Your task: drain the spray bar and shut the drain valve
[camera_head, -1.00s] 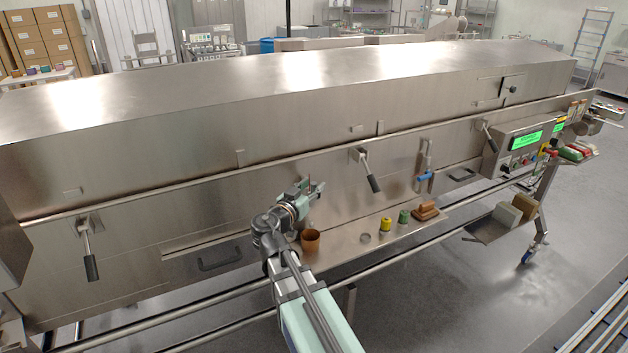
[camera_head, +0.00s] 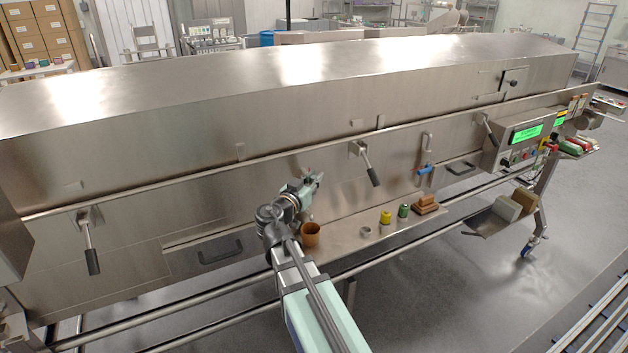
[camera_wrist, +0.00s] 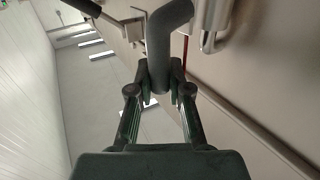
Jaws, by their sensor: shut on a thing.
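My gripper (camera_head: 313,180) is beside the steel tunnel's front panel, above the brown cup (camera_head: 310,236). In the wrist view, the gripper's fingers (camera_wrist: 160,93) are shut on a dark grey bent bar (camera_wrist: 162,45). I cannot tell whether this bar belongs to the drain valve or the spray bar. A blue-handled fitting (camera_head: 424,170) below a short metal pipe is on the panel, well right of the gripper. In the wrist view, a shiny metal fitting (camera_wrist: 208,20) is just right of the bar. The spray bar is not identifiable.
A latch lever (camera_head: 366,164) hangs right of my gripper, and another (camera_head: 90,245) at left. A narrow shelf (camera_head: 345,243) below holds the cup, a small ring, a yellow item (camera_head: 386,216), a green item (camera_head: 403,210) and brown blocks (camera_head: 425,205). A control panel (camera_head: 520,140) is farther right.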

